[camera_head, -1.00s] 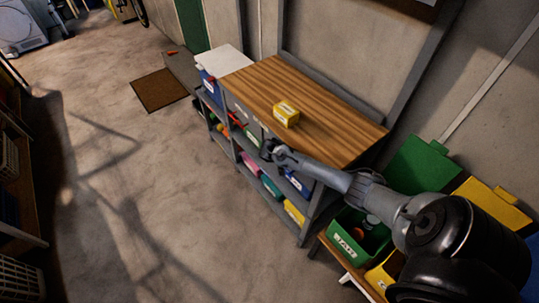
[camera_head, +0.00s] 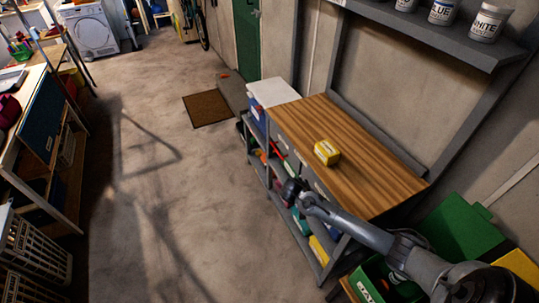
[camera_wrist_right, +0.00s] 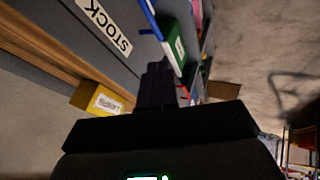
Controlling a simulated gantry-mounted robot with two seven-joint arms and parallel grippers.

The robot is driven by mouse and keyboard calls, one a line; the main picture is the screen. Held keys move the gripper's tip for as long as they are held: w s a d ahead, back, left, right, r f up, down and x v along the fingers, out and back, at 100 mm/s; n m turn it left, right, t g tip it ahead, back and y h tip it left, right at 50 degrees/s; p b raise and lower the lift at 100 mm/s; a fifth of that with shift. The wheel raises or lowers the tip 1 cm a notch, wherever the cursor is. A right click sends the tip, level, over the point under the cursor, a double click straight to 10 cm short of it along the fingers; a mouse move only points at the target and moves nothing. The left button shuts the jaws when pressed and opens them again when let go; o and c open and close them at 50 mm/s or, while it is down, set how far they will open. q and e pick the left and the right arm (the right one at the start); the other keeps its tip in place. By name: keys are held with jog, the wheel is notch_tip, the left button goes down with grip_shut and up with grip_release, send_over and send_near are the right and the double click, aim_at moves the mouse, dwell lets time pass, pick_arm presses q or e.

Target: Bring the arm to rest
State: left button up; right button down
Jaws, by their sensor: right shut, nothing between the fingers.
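My right arm comes in from the right in the head view. Its gripper (camera_head: 292,190) is in front of the workbench's front face, near the drawers, and holds nothing. In the right wrist view the dark fingers (camera_wrist_right: 158,85) are together, with no object between them. My left gripper is not in view.
A yellow box (camera_head: 327,153) sits on the wooden bench top (camera_head: 370,165); it also shows in the wrist view (camera_wrist_right: 102,99). Shelves with coloured bins are under the bench. A green bin (camera_head: 375,285) stands at lower right. The floor (camera_head: 190,210) left of the bench is clear.

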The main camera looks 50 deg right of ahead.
jog(key=s+a+f+n+g+y, duration=0.1)
jog(key=s+a+f+g+y, duration=0.1)
jog(key=s+a+f, duration=0.95)
jog(key=s+a+r+n+t+y, duration=0.1)
jog(key=s+a+r+y, duration=0.15)
jog(key=s+a, duration=0.4)
jog(key=s+a+r+n+y, duration=0.1)
jog(key=s+a+r, duration=0.25)
jog(key=a, duration=0.55)
jog(key=a+r+n+t+y+p, duration=0.1)
jog(key=a+r+n+p, duration=0.1)
jog(key=r+p, duration=0.9)
jog(key=a+r+n+t+p, duration=0.1)
jog(key=r+p, duration=1)
jog(key=r, duration=1.4)
jog(key=shift+w+a+r+n+y, duration=0.15)
jog(key=shift+a+r+n+y, duration=0.25)
jog(key=shift+a+n, duration=0.15)
